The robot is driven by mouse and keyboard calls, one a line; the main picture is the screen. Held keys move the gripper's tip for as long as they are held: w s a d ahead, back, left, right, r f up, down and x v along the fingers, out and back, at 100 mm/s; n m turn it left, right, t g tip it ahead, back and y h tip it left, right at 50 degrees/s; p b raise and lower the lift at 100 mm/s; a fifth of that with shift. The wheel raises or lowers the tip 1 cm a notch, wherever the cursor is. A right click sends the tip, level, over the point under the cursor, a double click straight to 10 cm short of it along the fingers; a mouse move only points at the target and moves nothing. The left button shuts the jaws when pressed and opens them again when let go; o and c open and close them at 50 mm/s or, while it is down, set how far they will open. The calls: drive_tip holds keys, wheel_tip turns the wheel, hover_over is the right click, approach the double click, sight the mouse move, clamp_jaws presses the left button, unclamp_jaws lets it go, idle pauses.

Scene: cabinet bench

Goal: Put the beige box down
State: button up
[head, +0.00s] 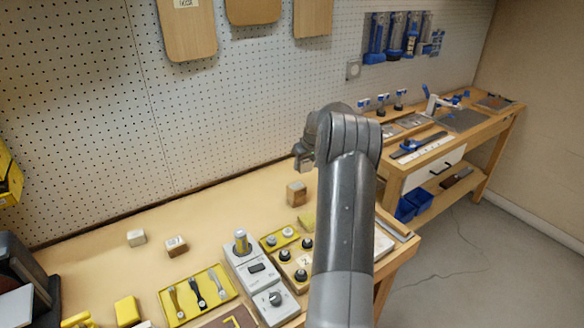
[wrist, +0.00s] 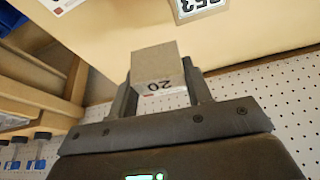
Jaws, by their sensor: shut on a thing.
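The beige box (wrist: 156,63) shows in the wrist view between the two fingers of my gripper (wrist: 160,90). A white label with dark digits is on its near face. My gripper is shut on it. In the head view my gripper (head: 303,158) is above the back right part of the wooden bench (head: 235,205), with my arm in front. The box cannot be made out clearly in the head view. In the wrist view the box appears raised off the bench top; the exact gap cannot be told.
A brown box (head: 296,193) stands on the bench below my gripper. Two small boxes, one pale (head: 136,237) and one brown (head: 176,245), stand at the left. A yellow tray (head: 170,308) and a grey control unit (head: 248,268) lie in front. The bench between is bare.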

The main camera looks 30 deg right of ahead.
drive_tip(key=shift+s+d+r, duration=0.35)
drive_tip(key=shift+s+r, duration=0.1)
drive_tip(key=shift+s, duration=0.1)
drive_tip(key=w+a+n+y, duration=0.1)
drive_tip(key=w+a+n, duration=0.25)
drive_tip(key=a, duration=1.45)
drive_tip(key=w+a+n+y, duration=0.15)
drive_tip(key=w+a, duration=0.35)
drive_tip(key=a, duration=1.3)
drive_tip(key=shift+n+g+h, duration=0.25)
drive_tip(key=shift+n+g, duration=0.05)
drive_tip(key=w+a+f, duration=0.1)
drive_tip(key=a+f, duration=0.1)
drive_tip(key=a, duration=0.1)
drive_tip(key=w+a+f, duration=0.2)
drive_tip(key=a, duration=0.1)
drive_tip(key=w+a+f, duration=0.2)
drive_tip(key=a, duration=0.2)
drive_tip(key=shift+f, duration=0.3)
drive_tip(key=shift+a+f, duration=0.1)
drive_tip(key=shift+a, duration=0.15)
drive_tip(key=shift+f, duration=2)
drive_tip(key=shift+f, duration=0.1)
drive_tip(key=o, duration=1)
